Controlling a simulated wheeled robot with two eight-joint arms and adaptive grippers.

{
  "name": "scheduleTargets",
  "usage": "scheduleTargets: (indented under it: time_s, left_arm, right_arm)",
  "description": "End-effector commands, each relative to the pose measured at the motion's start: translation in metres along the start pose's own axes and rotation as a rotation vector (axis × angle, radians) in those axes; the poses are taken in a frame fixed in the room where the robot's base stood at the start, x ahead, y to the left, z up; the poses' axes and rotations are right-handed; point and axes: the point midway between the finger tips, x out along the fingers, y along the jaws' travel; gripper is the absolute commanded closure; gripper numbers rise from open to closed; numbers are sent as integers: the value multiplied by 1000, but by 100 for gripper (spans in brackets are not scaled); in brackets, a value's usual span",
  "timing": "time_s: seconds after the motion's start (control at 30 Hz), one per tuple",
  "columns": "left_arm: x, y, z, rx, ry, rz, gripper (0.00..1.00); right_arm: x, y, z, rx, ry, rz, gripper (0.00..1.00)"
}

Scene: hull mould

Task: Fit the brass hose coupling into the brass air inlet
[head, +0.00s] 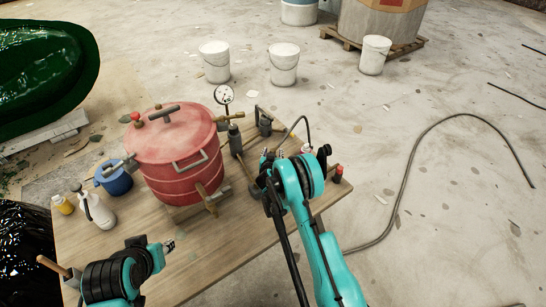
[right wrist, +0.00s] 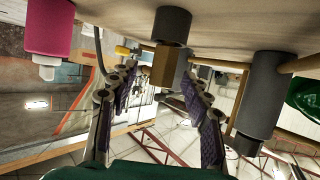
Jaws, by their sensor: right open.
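In the right wrist view, where the table is along the top, a brass hex-shaped piece with a dark grey sleeve, apparently the hose coupling (right wrist: 163,68), is between the fingers of my right gripper (right wrist: 150,98). The jaws are open, with a gap to either side. In the head view my right gripper (head: 270,160) is over the right part of the table, and my arm hides the coupling. The red pressure pot (head: 172,150) stands left of it, with brass fittings; I cannot tell which is the air inlet. My left gripper (head: 169,246) is at the table's front; its jaws are unclear.
The wooden table (head: 220,235) also holds a blue pot (head: 115,180), a white spray bottle (head: 98,212) and a yellow bottle (head: 63,205) at left. A pressure gauge (head: 223,94) stands behind the red pot. A long hose (head: 408,175) lies on the floor at right.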

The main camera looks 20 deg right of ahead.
Motion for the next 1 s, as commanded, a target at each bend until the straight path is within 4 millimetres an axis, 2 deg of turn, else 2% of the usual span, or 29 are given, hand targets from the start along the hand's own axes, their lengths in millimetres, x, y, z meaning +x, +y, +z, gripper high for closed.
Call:
scheduleTargets:
  time_s: [0.23,0.4,0.43,0.77,1.0]
  left_arm:
    - [0,0,0,0,0,0,66]
    - [0,0,0,0,0,0,66]
    - [0,0,0,0,0,0,66]
    - [-1,0,0,0,0,0,66]
    - [-11,0,-8,0,0,0,66]
  right_arm:
    - [2,0,-1,0,0,0,51]
    - [2,0,-1,0,0,0,96]
    - [2,0,-1,0,0,0,100]
    - [1,0,-2,0,0,0,100]
    - [-8,0,-23,0,0,0,100]
